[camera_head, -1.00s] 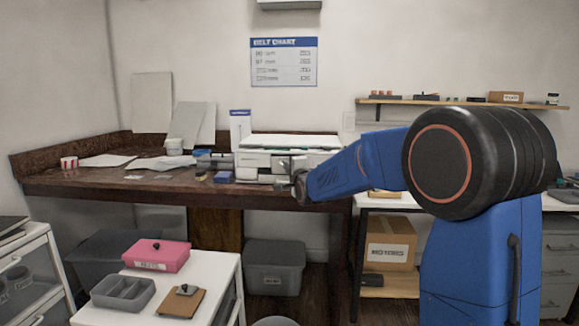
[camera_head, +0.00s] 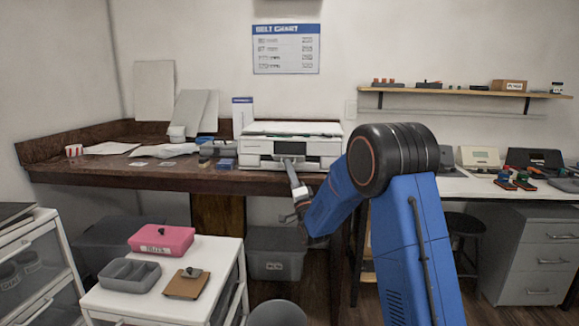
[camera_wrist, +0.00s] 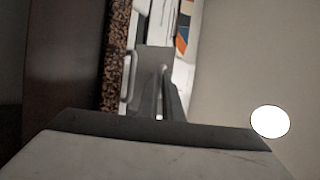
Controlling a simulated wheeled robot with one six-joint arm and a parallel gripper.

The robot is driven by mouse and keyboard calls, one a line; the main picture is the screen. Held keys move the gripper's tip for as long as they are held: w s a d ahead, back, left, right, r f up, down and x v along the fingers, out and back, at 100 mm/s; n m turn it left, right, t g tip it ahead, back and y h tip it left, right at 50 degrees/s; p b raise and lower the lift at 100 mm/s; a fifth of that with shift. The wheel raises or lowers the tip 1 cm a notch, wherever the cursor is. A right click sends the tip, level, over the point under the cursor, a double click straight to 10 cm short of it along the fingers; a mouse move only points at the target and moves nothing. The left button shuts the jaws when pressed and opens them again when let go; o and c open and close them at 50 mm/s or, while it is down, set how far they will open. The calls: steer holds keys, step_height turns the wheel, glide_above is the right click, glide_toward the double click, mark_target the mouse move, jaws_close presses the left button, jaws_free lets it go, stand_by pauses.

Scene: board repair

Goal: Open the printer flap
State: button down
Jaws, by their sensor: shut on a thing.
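The white printer (camera_head: 262,147) stands on the dark brown bench near its front edge, with a small dark panel on its front. My gripper (camera_head: 291,166) reaches up to the printer's front from the lower right. In the wrist view my gripper (camera_wrist: 166,92) has its narrow fingers close together, against a grey plate (camera_wrist: 148,60) at the printer's front. I take the plate to be the flap. Its angle and the exact contact are hard to tell, since my fingers cover its middle. A thin pale bar (camera_wrist: 128,76) shows beside the plate.
The bench front edge (camera_head: 130,181) runs just below the printer. A blue box (camera_head: 227,163) lies left of the printer. A white cart (camera_head: 212,262) with a pink box (camera_head: 161,239) stands in front. A grey bin (camera_head: 262,262) is under the bench.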

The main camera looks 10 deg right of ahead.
steer(key=shift+w+f, duration=0.1)
steer(key=shift+f, duration=0.7)
steer(key=shift+w+d+f, duration=0.1)
steer(key=c, duration=1.9)
jaws_free()
